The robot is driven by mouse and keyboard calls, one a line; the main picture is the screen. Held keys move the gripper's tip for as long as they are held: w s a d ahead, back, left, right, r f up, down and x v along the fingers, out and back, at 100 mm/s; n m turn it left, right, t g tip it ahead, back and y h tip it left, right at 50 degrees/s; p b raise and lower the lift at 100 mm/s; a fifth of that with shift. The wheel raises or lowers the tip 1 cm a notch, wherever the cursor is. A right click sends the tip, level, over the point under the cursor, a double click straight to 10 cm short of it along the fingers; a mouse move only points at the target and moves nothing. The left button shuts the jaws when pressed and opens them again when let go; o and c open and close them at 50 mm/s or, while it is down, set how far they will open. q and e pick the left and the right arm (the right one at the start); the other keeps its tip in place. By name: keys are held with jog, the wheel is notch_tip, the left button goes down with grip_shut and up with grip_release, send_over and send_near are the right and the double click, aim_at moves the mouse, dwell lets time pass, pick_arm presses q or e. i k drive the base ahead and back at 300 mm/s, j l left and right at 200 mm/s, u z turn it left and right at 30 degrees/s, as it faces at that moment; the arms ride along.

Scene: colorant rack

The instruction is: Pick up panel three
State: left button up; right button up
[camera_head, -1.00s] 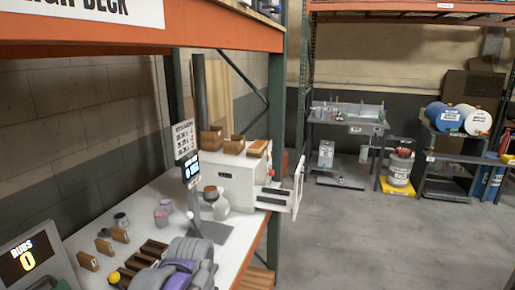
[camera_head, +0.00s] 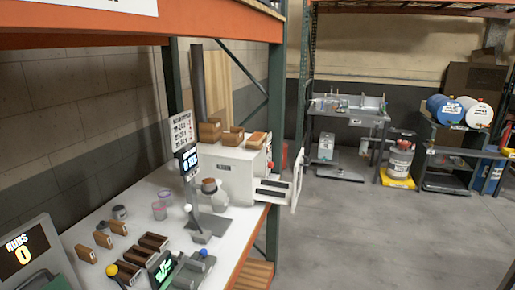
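Several small wooden panels stand or lie on the white table (camera_head: 235,235). Three light brown ones stand in a row at the left: a near one (camera_head: 86,253), a middle one (camera_head: 103,239) and a far one (camera_head: 119,227). Three dark brown pieces lie to their right: a far one (camera_head: 153,241), a middle one (camera_head: 140,255) and a near one (camera_head: 125,271). Wooden blocks (camera_head: 210,130) also sit on top of a white cabinet (camera_head: 226,172). I cannot read which is panel three. Neither of my grippers is in view.
A grey device with a green screen (camera_head: 163,271) stands at the table's front. A post with a sign (camera_head: 181,130), jars (camera_head: 159,210) and an open white door (camera_head: 297,182) are farther back. The floor (camera_head: 390,235) is clear.

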aim_at(255, 138)
jog(key=i+l, duration=0.35)
jog(key=i, duration=0.2)
jog(key=i+l, duration=0.3)
jog(key=i, duration=0.2)
jog(key=i+l+u, duration=0.25)
jog(key=i+l, duration=0.15)
jog(key=i+l+u, duration=0.3)
jog(key=i+l, duration=0.15)
